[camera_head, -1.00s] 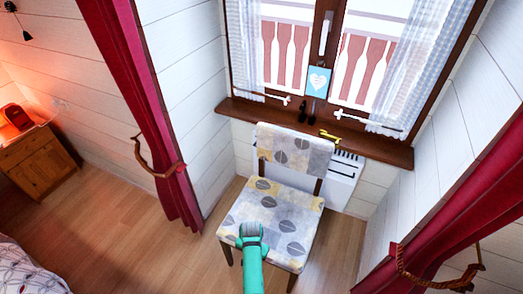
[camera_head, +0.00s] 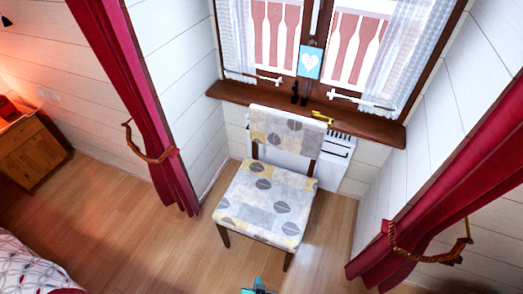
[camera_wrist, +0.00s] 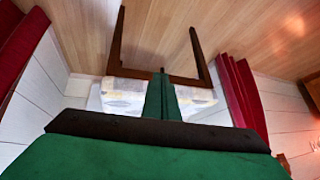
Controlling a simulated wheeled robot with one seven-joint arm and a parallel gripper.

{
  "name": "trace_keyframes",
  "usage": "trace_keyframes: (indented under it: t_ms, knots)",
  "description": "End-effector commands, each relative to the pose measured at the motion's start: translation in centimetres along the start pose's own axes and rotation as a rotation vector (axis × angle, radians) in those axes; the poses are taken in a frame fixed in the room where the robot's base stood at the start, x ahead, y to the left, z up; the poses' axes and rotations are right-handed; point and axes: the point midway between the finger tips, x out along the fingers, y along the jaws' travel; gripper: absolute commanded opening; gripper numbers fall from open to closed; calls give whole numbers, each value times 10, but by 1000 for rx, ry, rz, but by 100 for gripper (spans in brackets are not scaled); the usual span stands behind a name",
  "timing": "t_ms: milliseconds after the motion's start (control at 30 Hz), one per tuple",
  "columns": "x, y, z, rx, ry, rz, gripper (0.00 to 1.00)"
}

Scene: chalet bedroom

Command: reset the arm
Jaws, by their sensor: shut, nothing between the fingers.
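In the wrist view my gripper (camera_wrist: 161,75) shows as narrow green fingers pressed together, with nothing between them. Its wide green and dark body fills the bottom of that view. In the head view only a small teal bit of my arm (camera_head: 258,287) shows at the bottom edge, in front of the chair. The patterned chair (camera_head: 262,203) stands by the window. It also shows upside down in the wrist view, behind the fingers, with its dark legs (camera_wrist: 117,40) pointing up.
A wooden windowsill (camera_head: 270,110) holds a yellow item (camera_head: 322,117) and dark small objects. Red curtains hang at left (camera_head: 150,110) and right (camera_head: 440,210). A wooden cabinet (camera_head: 33,152) and a bed (camera_head: 25,265) are at left. The floor (camera_head: 130,235) between is clear.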

Motion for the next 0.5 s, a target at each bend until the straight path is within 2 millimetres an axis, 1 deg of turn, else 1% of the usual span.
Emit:
trace_keyframes:
  t_ms: [33,167,200,267,300,367,400,467,500]
  knots:
    - [-18,3,7,-11,32,-6,0]
    - [-63,4,8,-46,133,-25,0]
    - [-78,5,7,-55,164,-30,0]
    - [-100,5,5,-69,211,-35,0]
    - [-116,5,3,-78,242,-39,0]
    - [-141,5,-1,-92,290,-42,0]
    - [-157,5,-4,-101,322,-45,0]
    - [-183,4,-10,-115,370,-47,0]
    - [-200,3,-14,-125,401,-49,0]
